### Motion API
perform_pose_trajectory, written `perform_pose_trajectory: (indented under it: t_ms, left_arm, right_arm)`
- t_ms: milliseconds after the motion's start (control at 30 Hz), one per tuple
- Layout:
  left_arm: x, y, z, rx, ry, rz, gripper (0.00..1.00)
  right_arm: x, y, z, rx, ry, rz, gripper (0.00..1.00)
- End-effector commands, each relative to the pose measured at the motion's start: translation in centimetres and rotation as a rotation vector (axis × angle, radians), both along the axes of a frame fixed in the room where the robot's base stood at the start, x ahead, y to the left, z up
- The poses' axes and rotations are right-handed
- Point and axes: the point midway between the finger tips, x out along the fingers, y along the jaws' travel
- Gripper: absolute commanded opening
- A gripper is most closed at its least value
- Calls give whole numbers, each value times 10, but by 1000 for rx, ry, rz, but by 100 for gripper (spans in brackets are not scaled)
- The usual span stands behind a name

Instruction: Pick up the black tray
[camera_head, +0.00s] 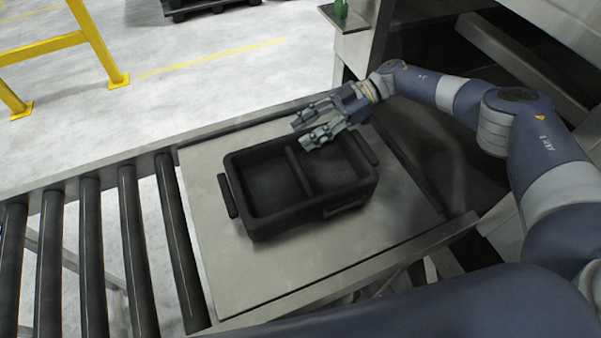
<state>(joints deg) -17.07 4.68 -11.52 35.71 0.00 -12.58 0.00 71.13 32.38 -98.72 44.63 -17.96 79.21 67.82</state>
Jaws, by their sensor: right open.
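The black tray (272,222) rests on a flat grey plate in the middle of the head view. It has two compartments split by a divider, and handles on its left and right ends. It looks empty. My right gripper (299,136) is open above the tray's far side, near the divider and the right compartment. I cannot tell whether a finger touches the tray. A dark blue arm link of mine crosses the bottom right. My left gripper is not in view.
The grey plate (330,255) has bare room around the tray. A roller conveyor (130,240) adjoins it on the left. Dark machine structure (455,60) stands behind my right arm. A yellow guard rail (95,45) and a dark pallet (205,8) are on the floor beyond.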

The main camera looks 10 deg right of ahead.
Motion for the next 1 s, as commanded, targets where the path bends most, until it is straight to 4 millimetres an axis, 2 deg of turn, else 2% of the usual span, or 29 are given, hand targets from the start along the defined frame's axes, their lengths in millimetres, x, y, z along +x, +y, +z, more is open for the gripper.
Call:
perform_pose_trajectory:
  t_ms: [133, 400, 433, 600, 1000]
  left_arm:
    - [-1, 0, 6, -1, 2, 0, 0]
    - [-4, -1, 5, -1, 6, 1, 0]
    - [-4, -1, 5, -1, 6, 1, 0]
    - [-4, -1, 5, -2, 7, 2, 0]
    - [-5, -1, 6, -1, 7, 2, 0]
  right_arm:
    - [-3, 17, -5, 1, 0, -1, 42]
    - [-4, 21, -8, 0, 0, -2, 42]
    - [-3, 21, -8, 1, -1, -2, 39]
    - [-3, 21, -8, 0, -1, -2, 1]
    - [-3, 21, -6, 2, 0, -2, 0]
